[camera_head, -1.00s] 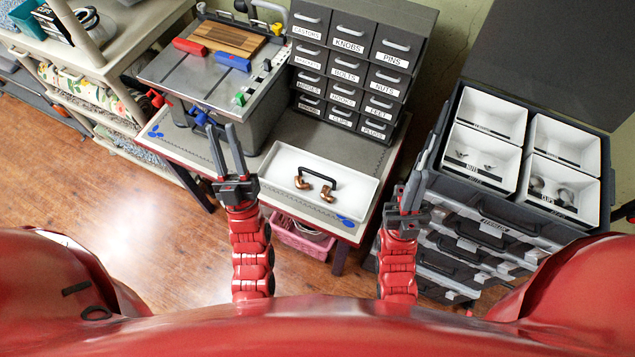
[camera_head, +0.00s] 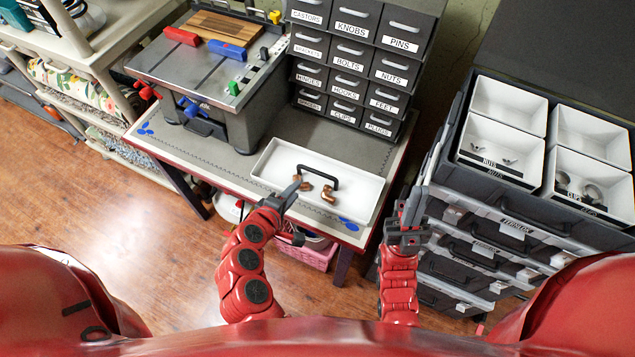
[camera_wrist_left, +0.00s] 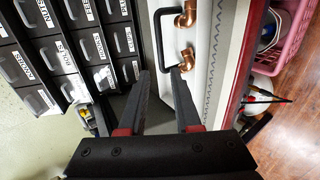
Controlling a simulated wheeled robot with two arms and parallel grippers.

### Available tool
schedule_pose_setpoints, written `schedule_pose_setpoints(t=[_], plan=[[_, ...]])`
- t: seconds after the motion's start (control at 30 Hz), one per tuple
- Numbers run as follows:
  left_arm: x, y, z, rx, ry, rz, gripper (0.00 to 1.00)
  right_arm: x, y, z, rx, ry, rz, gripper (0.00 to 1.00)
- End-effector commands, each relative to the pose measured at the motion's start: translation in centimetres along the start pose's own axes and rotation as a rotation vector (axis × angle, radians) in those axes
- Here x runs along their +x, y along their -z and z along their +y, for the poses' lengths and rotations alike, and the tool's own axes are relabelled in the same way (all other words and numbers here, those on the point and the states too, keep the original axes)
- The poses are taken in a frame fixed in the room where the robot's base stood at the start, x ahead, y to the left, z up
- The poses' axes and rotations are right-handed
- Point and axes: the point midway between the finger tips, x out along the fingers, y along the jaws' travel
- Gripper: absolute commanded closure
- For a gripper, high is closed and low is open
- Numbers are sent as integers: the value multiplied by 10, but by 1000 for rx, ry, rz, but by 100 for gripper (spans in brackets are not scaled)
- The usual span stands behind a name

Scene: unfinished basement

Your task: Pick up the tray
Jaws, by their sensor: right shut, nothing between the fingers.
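The white tray (camera_head: 360,196) sits on the workbench near its front edge, with a black arched handle (camera_head: 322,168) and copper pipe elbows (camera_head: 328,194) in it. My left gripper (camera_head: 296,184) is over the tray's front-left part, close to the handle. In the left wrist view its fingers (camera_wrist_left: 160,72) are apart, with the handle's near end (camera_wrist_left: 169,67) around the gap between the tips; I cannot tell whether they touch. My right gripper (camera_head: 417,195) is shut and empty, right of the tray, between the bench and the tool chest.
A labelled drawer cabinet (camera_head: 350,75) stands behind the tray. A grey machine (camera_head: 215,75) with a wooden block stands at the bench's left. The tool chest (camera_head: 500,225) with white bins is at the right. A pink basket (camera_head: 308,252) is below the bench.

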Motion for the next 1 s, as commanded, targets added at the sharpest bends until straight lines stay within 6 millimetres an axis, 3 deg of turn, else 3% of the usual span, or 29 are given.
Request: schedule_pose_setpoints(t=[0.17,0.23,0.7,1.0], plan=[[29,-2,-6,-6,-5,-11,68,-29,-5,-1,0,0,0,100],[34,0,1,-7,0,-5,68,-19,-3,-1,0,0,0,100],[104,-1,1,-4,1,-6,68,-10,-2,0,0,0,0,100],[121,0,1,-4,-1,-2,68,-8,-1,0,0,0,0,100]])
